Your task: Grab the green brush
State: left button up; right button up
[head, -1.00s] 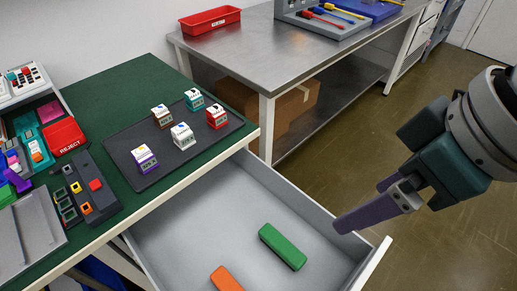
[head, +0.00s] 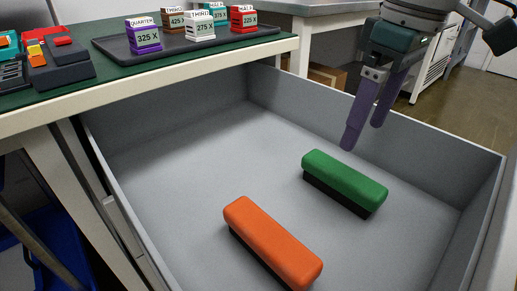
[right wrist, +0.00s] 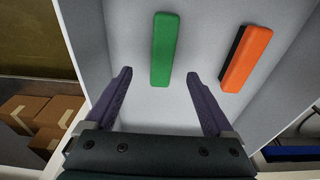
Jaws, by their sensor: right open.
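The green brush (head: 344,181), a long block with a dark underside, lies in the open grey drawer (head: 180,165). An orange brush (head: 272,240) lies to its left and nearer in the head view. My right gripper (head: 364,137) is open and empty, with purple fingers pointing down, above the far side of the green brush. In the right wrist view the green brush (right wrist: 165,49) lies ahead, between the lines of the open fingers (right wrist: 158,78). The orange brush (right wrist: 245,58) is off to the right there. My left gripper is not in view.
A green-topped table (head: 100,95) holds a dark tray (head: 120,47) with several labelled blocks. A metal table (head: 320,8) stands behind.

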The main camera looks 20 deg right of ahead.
jog(key=b, duration=0.3)
send_over(344, 171)
jog(key=f, duration=0.2)
jog(key=d+f, duration=0.1)
jog(key=f, duration=0.1)
jog(key=shift+s+f, duration=0.2)
jog(key=shift+f, duration=0.1)
jog(key=f+b, duration=0.2)
jog(key=f, duration=0.1)
jog(key=a+f+b, duration=0.1)
jog(key=f, duration=0.1)
jog(key=shift+w+f+b, duration=0.2)
jog(key=shift+b, duration=0.1)
jog(key=shift+r, duration=0.1)
grip_shut()
